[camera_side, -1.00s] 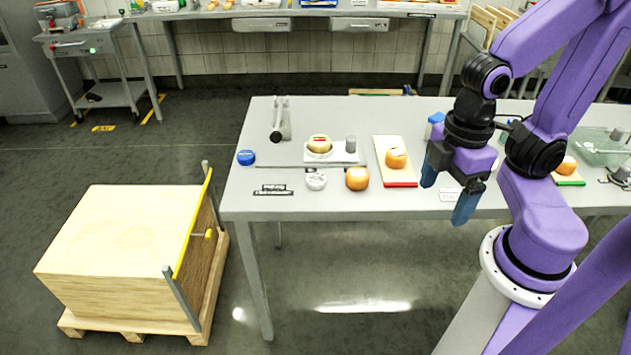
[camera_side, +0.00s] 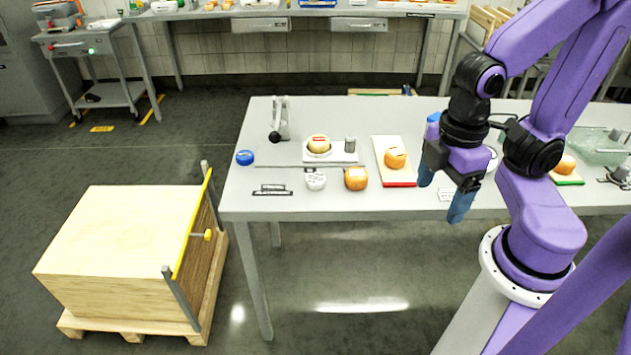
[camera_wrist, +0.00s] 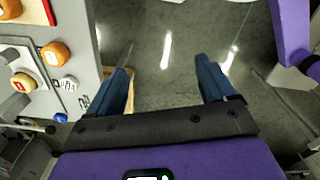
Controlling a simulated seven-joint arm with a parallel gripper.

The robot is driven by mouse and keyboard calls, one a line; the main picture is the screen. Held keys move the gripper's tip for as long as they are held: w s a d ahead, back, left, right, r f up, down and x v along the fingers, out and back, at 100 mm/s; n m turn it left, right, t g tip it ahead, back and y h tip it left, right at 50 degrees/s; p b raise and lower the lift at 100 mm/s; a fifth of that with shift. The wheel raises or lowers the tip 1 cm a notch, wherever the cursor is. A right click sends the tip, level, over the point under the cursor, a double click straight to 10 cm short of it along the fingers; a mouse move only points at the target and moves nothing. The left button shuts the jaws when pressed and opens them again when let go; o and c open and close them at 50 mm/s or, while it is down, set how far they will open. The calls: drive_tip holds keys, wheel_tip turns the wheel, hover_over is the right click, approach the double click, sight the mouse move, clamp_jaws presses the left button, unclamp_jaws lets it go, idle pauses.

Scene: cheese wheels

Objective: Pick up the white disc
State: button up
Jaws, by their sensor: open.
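The white disc (camera_side: 315,181) lies on the front part of the table, just left of an orange cheese wheel (camera_side: 355,179). It also shows at the left of the wrist view (camera_wrist: 68,83), with dark marks on its top. My gripper (camera_side: 441,195) is open and empty, with blue fingers pointing down near the table's front edge, well to the right of the disc. In the wrist view my gripper (camera_wrist: 163,75) has its fingers wide apart, with floor between them.
A red-edged board (camera_side: 399,178) with another orange wheel (camera_side: 395,158) lies between disc and gripper. Behind the disc are a white board (camera_side: 346,158) with a cheese and a grey cylinder (camera_side: 350,144). A blue round object (camera_side: 245,157) is at left. A wooden crate (camera_side: 120,235) stands lower left.

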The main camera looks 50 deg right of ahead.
drive_tip(key=w+a+f+n+t+h, duration=0.15)
drive_tip(key=w+a+h, duration=0.25)
drive_tip(key=w, duration=0.5)
drive_tip(key=w+a+f+n+g+h, duration=0.1)
drive_tip(key=w+a+f+n+h, duration=0.2)
drive_tip(key=w, duration=0.6)
drive_tip(key=n+t+h, duration=0.2)
drive_tip(key=n+h, duration=0.1)
drive_tip(key=h, duration=0.4)
approach(314, 179)
drive_tip(key=d, duration=0.3)
drive_tip(key=shift+w+d+f, duration=0.1)
drive_tip(key=shift+w+d, duration=0.25)
drive_tip(key=shift+d, duration=0.05)
drive_tip(key=shift+y, duration=0.3)
drive_tip(key=shift+f+x, duration=0.2)
drive_tip(key=shift+x, duration=1.15)
drive_tip(key=shift+f+x, duration=0.15)
drive_tip(key=shift+x, duration=1.15)
drive_tip(key=shift+s+a, duration=0.1)
drive_tip(key=shift+a, duration=0.05)
drive_tip(key=c, duration=1.1)
